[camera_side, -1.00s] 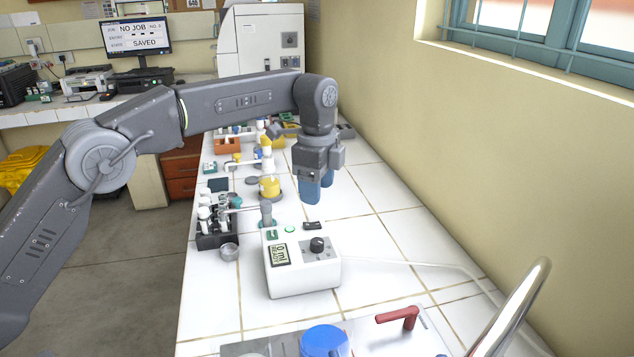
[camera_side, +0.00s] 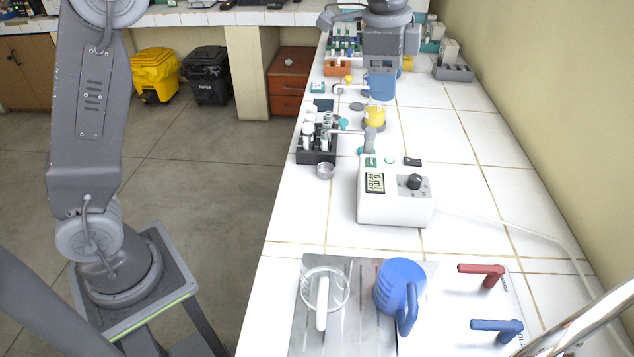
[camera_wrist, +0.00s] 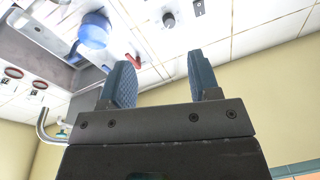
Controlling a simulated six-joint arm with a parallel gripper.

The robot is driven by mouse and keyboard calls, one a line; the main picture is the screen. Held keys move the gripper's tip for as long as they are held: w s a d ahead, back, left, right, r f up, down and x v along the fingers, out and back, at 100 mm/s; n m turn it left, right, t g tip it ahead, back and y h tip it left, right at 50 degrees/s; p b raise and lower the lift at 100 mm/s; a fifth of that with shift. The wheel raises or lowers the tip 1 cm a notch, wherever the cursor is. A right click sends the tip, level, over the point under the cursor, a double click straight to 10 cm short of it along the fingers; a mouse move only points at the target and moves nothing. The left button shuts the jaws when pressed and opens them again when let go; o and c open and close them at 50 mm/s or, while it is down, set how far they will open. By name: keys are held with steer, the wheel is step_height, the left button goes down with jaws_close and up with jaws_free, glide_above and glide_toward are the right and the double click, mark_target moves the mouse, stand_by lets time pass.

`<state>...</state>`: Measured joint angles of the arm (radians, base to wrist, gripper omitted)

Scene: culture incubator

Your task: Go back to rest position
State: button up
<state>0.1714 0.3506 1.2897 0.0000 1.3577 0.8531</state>
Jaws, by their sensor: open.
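My gripper (camera_side: 381,86) shows at the top of the side view, high above the far part of the tiled bench. Its fingers point down. In the wrist view my gripper (camera_wrist: 160,82) has its two blue fingers spread apart, with nothing between them. The wrist view looks past the fingers to bench tiles and the wall.
On the bench stand a white device (camera_side: 396,198) with a knob, a tube rack (camera_side: 316,150), a blue jug (camera_side: 399,287), a glass vessel (camera_side: 325,290), a red handle (camera_side: 482,272) and a blue handle (camera_side: 497,326). A metal rail (camera_side: 590,330) crosses the front right. Bins stand on the floor.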

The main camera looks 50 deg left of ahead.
steer(key=s+a+r+n+t, duration=0.1)
steer(key=s+a+n, duration=0.2)
steer(key=s, duration=0.5)
steer(key=s+a+n+t, duration=0.1)
steer(key=s+a+n, duration=0.25)
steer(key=s, duration=0.35)
steer(key=s+a+f+n+t, duration=0.1)
steer(key=s+f+n, duration=0.4)
steer(key=s, duration=0.6)
steer(key=shift+s+a+f+t, duration=0.2)
steer(key=shift+a+f+t, duration=0.25)
steer(key=shift+f, duration=0.3)
